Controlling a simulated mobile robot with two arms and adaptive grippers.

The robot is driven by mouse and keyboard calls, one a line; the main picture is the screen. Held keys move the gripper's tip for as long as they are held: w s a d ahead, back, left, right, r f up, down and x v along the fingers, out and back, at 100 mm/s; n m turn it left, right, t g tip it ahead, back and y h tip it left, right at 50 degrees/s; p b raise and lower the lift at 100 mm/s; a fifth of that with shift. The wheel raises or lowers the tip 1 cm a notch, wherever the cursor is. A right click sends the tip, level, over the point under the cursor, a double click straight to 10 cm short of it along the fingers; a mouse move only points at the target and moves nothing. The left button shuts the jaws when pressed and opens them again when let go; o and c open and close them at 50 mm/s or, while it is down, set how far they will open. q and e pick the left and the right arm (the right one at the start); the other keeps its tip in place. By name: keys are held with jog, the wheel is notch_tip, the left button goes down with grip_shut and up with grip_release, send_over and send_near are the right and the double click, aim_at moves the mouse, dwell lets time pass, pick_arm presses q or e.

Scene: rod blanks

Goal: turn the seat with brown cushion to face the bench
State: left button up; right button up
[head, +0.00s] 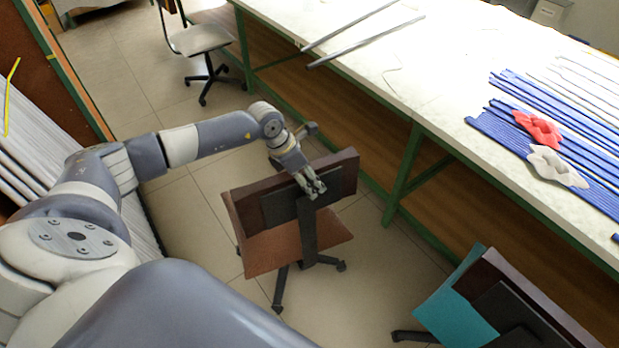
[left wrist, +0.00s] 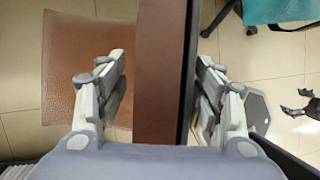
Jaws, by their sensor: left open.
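The seat with brown cushion (head: 275,254) stands on the floor in the middle of the head view, beside the bench (head: 430,95). Its backrest (head: 343,178) is upright. A dark back panel and strut show toward the head camera, the strut crossing in front of the cushion. My left gripper (head: 312,188) is at the top edge of the backrest. In the left wrist view, the open fingers (left wrist: 160,85) stand on either side of the brown backrest edge (left wrist: 160,70), with gaps visible. The cushion (left wrist: 75,75) lies to the left there. My right gripper is out of view.
A teal-cushioned chair (head: 445,298) stands at lower right. A light grey chair (head: 203,39) stands at the top, near the bench. A rack of rods is at left. Blue rods (head: 500,130), a red cloth (head: 537,128) and grey rods lie on the bench. Floor left of the seat is clear.

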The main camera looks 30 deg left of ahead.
pick_arm(q)
jog(key=shift+w+d+f, duration=0.15)
jog(key=shift+d+f, duration=0.05)
jog(key=shift+f, duration=0.35)
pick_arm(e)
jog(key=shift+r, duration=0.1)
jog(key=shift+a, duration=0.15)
